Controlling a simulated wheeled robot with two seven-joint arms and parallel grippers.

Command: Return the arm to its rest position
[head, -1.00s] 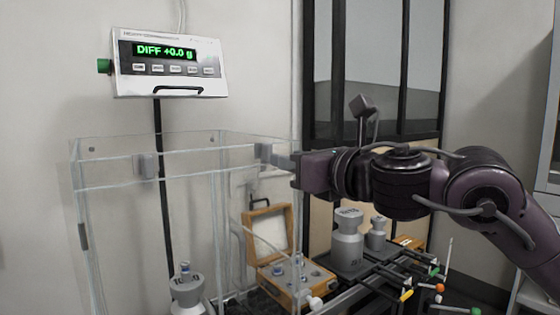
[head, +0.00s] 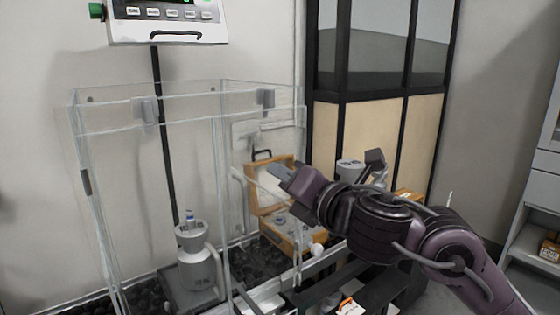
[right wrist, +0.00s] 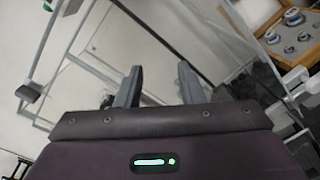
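My right gripper (head: 281,171) is outside the clear glass case, in front of its right side in the head view, with my purple arm reaching in from the right. In the right wrist view its two grey fingers (right wrist: 158,88) stand apart with nothing between them. The left gripper does not show in either view.
A glass draft case (head: 150,116) surrounds a grey metal weight (head: 195,262). An open wooden weight box (head: 268,205) stands behind my right gripper. A grey cabinet (head: 540,185) stands at the far right.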

